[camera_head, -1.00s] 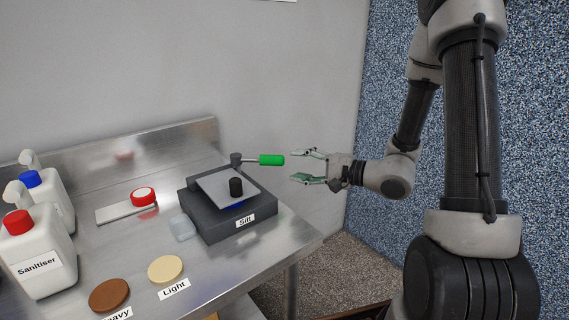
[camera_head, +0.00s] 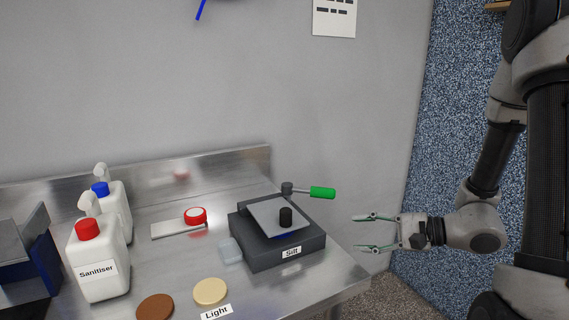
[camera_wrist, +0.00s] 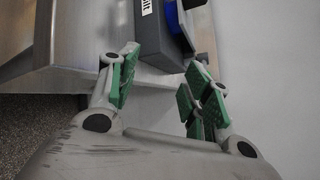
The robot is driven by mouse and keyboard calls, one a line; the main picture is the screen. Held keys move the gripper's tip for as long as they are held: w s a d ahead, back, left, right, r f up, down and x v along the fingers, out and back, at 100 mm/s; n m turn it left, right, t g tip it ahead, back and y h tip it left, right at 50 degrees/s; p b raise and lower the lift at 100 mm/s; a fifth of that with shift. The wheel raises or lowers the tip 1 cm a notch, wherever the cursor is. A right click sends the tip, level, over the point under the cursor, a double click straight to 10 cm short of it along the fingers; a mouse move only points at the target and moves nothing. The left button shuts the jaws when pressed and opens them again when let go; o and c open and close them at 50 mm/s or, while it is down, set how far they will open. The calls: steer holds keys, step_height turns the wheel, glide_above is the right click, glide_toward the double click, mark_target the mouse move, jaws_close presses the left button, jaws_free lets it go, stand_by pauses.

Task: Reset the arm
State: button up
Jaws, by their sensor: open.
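My gripper (camera_head: 377,232) is open and empty, with green pads on its fingers. It hangs in free air just right of the steel bench and points left in the head view. In the wrist view my gripper (camera_wrist: 155,85) shows its two fingers spread apart with nothing between them. The dark grey box labelled "Silt" (camera_head: 262,253) stands on the bench left of the fingertips and apart from them. Its green-handled lever (camera_head: 322,193) sticks out to the right, above and left of my gripper. Part of the box (camera_wrist: 158,30) also shows in the wrist view, beyond the fingers.
The steel bench (camera_head: 330,290) ends below and left of my gripper. A Sanitiser bottle (camera_head: 98,262), another bottle (camera_head: 117,212), a red-capped item (camera_head: 196,216), a tan disc (camera_head: 210,291) and a brown disc (camera_head: 155,307) stand on it. A blue speckled wall (camera_head: 440,130) is behind my arm.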

steer(key=s+d+r+n+g+h, duration=0.1)
steer(key=s+d+n+g+h, duration=0.3)
steer(key=s, duration=0.4)
steer(key=s+d+r+n+g+h, duration=0.1)
steer(key=s+d+n+g+h, duration=0.25)
steer(key=s+d, duration=0.3)
steer(key=d+r+n+t+h, duration=0.2)
steer(key=r, duration=0.4)
steer(key=d+r+n+t+h, duration=0.2)
steer(key=r+t+h, duration=0.1)
steer(key=r, duration=0.3)
steer(key=shift+s+d+r+n+h, duration=0.3)
steer(key=shift+d+r+n+h, duration=0.05)
steer(key=shift+c, duration=0.2)
